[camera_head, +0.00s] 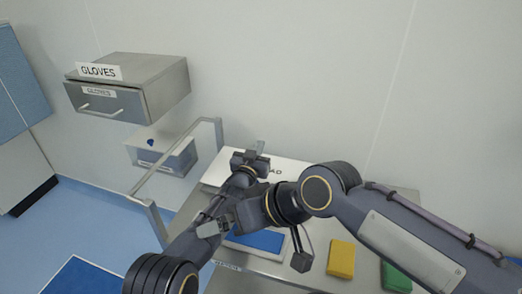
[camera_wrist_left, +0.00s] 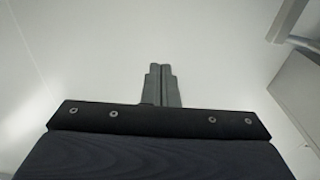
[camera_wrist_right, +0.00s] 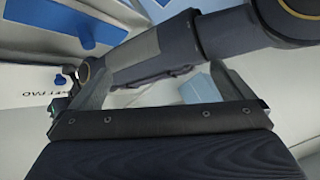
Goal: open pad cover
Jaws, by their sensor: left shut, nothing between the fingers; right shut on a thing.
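The pad cover is a white panel (camera_head: 215,178) with a label ending in "AD", at the back of the metal table and largely hidden by my arms. My right gripper (camera_head: 207,229) lies across my left arm. Its fingers stand apart in the right wrist view (camera_wrist_right: 155,85), with my left arm between them.
A blue pad (camera_head: 262,241) in a white frame lies in front, with a yellow block (camera_head: 341,259) and a green block (camera_head: 396,277) to its right. A metal rail (camera_head: 172,160) stands at left.

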